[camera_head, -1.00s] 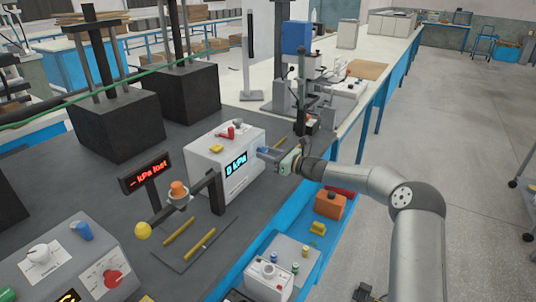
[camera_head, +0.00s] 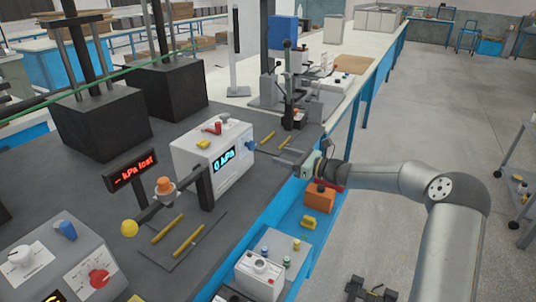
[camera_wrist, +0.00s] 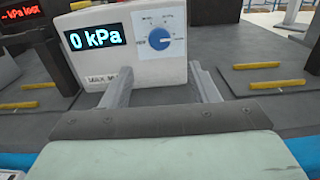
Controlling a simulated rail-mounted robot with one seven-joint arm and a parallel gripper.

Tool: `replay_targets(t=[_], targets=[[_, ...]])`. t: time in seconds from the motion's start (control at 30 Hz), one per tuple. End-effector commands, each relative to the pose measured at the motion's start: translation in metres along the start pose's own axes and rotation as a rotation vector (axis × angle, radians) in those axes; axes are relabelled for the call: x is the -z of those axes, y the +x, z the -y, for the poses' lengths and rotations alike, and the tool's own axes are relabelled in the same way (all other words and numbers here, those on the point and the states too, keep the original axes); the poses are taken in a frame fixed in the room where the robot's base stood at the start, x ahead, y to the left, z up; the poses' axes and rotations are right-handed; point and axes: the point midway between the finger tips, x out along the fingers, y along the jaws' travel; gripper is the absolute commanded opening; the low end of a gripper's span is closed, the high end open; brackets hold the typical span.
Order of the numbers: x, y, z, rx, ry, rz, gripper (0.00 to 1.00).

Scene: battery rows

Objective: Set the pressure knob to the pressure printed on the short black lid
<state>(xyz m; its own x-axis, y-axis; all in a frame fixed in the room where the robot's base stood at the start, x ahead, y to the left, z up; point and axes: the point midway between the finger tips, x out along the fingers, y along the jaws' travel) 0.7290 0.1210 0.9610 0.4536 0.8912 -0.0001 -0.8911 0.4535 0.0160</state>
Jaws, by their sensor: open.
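The blue pressure knob (camera_wrist: 160,38) is on the front of a white box (camera_wrist: 176,74), inside a printed dial with small marks that I cannot read. The box's display (camera_wrist: 95,37) reads 0 kPa. In the head view, the knob (camera_head: 249,146) sticks out at the box's right side. My gripper (camera_head: 284,158) is open and empty, in front of the knob and apart from it. In the wrist view its two fingers (camera_wrist: 159,82) stand below and either side of the knob. I cannot make out for certain a short black lid or its print.
A red display (camera_head: 130,168) reads "-- kPa lost". Yellow bars (camera_head: 168,228) lie on the bench. An orange box (camera_head: 318,198) and small capped jars (camera_head: 297,245) sit along the blue bench edge.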

Motion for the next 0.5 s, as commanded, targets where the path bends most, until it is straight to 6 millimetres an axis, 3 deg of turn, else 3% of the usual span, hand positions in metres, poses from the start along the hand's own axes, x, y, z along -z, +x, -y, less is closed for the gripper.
replay_targets(t=[0.2, 0.5], targets=[[0.001, -0.044, 0.0, 0.001, 0.0, -0.001, 0.54], [0.0, -0.064, 0.0, 0.0, 0.0, 0.0, 0.54]])
